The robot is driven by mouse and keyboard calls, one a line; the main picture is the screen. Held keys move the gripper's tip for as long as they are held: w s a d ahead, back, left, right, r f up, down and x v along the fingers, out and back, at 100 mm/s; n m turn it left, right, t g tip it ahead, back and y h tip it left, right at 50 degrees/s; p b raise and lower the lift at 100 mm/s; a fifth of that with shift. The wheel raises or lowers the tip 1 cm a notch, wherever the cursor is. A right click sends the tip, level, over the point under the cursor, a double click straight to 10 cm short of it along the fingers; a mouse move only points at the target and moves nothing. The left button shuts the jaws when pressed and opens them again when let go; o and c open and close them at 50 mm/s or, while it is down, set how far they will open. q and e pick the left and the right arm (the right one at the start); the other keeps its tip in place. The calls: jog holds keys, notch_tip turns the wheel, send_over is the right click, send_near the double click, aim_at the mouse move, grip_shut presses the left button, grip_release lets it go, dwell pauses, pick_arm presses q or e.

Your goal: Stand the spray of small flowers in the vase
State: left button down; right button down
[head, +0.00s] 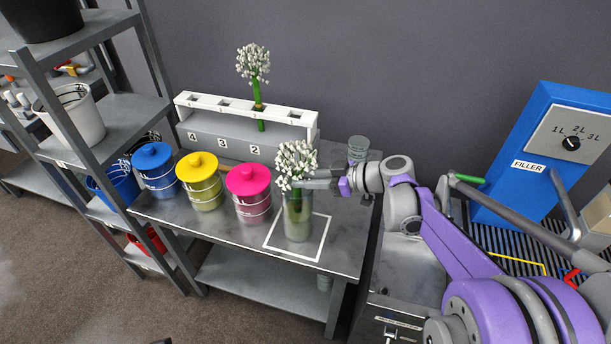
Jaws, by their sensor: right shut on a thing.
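A spray of small white flowers (295,160) is upright at the vase. The clear glass vase (298,224) stands inside a white square outline on the grey table. My right gripper (297,184) reaches in from the right and is shut on the spray just below its blossoms, close above the vase mouth. Green stem shows through the upper glass, so the stem's lower part appears to be inside the vase. Whether it touches the bottom is not clear. My left gripper is not in view.
A white numbered rack (225,127) behind holds another white-flowered spray (253,66) upright. Blue (153,168), yellow (200,180) and pink (249,192) lidded tins stand left of the vase. A glass jar (358,150) stands behind right. A blue filler (545,150) is at the right.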

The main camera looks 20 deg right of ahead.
jog(key=shift+f, duration=0.4)
jog(key=shift+f+b, duration=0.45)
jog(key=shift+f, duration=0.05)
grip_release()
dwell(0.5)
jog(key=shift+d, duration=0.1)
jog(key=v, duration=1)
jog(key=shift+s+d+r, duration=0.15)
jog(key=shift+s+r, duration=0.1)
dwell(0.4)
